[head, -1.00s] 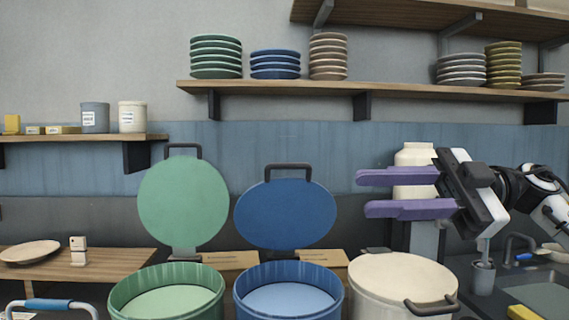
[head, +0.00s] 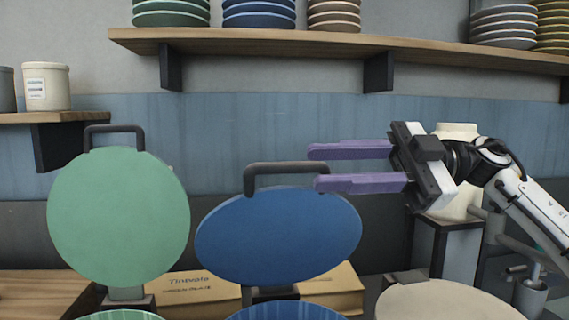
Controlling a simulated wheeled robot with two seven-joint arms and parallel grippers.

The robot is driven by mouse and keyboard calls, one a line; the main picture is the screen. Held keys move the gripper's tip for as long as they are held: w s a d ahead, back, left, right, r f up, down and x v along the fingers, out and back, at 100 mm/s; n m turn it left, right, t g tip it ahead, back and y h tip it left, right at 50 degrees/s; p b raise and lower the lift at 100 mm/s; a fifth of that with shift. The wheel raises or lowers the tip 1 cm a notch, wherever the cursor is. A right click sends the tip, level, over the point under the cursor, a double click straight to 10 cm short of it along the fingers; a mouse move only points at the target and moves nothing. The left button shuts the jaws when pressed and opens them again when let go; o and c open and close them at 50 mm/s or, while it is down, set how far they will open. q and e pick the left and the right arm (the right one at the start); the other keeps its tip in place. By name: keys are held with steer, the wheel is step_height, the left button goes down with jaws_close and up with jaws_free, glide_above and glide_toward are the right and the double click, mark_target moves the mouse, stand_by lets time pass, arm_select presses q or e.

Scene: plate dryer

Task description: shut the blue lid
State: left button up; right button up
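The blue lid (head: 278,238) stands raised and open, tilted back above its blue drum (head: 285,313), whose rim just shows at the bottom edge. A dark handle (head: 290,168) sits on the lid's upper edge. My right gripper (head: 312,168) comes in from the right with two purple fingers pointing left, spread apart. Its fingertips are close to the right part of the handle, and the lower finger overlaps the handle's right end in the picture. I cannot tell whether they touch. Nothing is seen held between the fingers. My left gripper is not in view.
A green lid (head: 118,218) stands open to the left. A closed cream lid (head: 445,302) lies at the lower right. Cardboard boxes (head: 190,291) sit behind the drums. A wooden shelf (head: 340,47) with stacked plates runs above. A cream jar (head: 455,205) stands behind my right arm.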

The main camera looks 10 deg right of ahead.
mark_target(263, 170)
steer(key=a, duration=0.6)
steer(key=shift+w+a+p, duration=0.15)
steer(key=shift+a+p, duration=0.1)
steer(key=shift+p, duration=0.1)
jaws_close()
